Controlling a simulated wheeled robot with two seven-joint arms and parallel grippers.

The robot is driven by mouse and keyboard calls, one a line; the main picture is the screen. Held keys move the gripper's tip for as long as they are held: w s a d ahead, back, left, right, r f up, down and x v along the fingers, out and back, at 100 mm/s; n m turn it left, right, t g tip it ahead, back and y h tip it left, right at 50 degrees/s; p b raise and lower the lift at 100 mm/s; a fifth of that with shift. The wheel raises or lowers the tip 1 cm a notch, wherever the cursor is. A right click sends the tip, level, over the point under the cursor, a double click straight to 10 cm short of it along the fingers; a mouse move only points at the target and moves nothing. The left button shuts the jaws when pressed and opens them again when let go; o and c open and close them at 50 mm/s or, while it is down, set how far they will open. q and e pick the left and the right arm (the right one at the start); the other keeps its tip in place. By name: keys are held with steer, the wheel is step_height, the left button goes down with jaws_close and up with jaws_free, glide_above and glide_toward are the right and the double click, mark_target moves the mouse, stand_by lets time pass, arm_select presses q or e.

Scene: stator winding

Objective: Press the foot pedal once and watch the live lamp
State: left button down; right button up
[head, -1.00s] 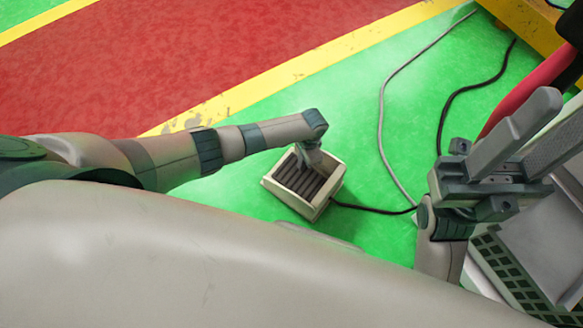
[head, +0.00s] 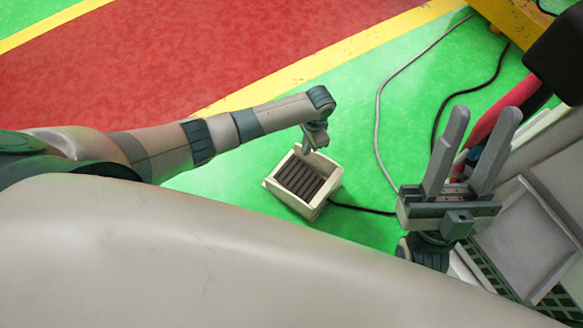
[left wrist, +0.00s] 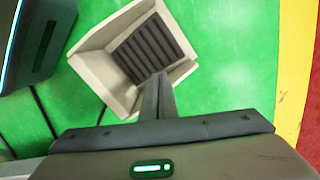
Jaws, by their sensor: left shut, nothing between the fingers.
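The foot pedal is a dark ribbed plate (head: 299,180) inside a cream open-topped housing (head: 325,207) on the green floor. Its ribbed plate also shows in the left wrist view (left wrist: 152,48). My left gripper (head: 307,151) points down at the pedal's far edge in the head view. In the left wrist view its shut fingers (left wrist: 158,80) overlap the pedal's lower edge; they hold nothing. Whether they touch the pedal, I cannot tell. My right gripper (head: 483,114) is open and empty, fingers up, at the right. I see no live lamp that I can identify.
A black cable (head: 362,209) runs right from the pedal, and a grey cable (head: 378,120) crosses the floor. A grey tray (head: 530,250) is at the lower right. A yellow structure (head: 520,22) stands at the upper right. Floor around the pedal is mostly clear.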

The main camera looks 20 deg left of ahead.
arm_select(q)
steer(key=shift+w+d+r+p, duration=0.15)
steer(key=shift+r+p, duration=0.35)
steer(key=shift+r, duration=1.4)
arm_select(e)
steer(key=shift+w+a+f+g+h, duration=0.2)
steer(key=shift+a+f+g, duration=0.25)
steer(key=shift+f+g, duration=0.2)
steer(key=shift+w+a+f+g+h, duration=0.1)
steer(key=shift+w+a+f+g, duration=0.1)
steer(key=shift+a+f+g, duration=0.4)
steer(key=shift+d, duration=0.15)
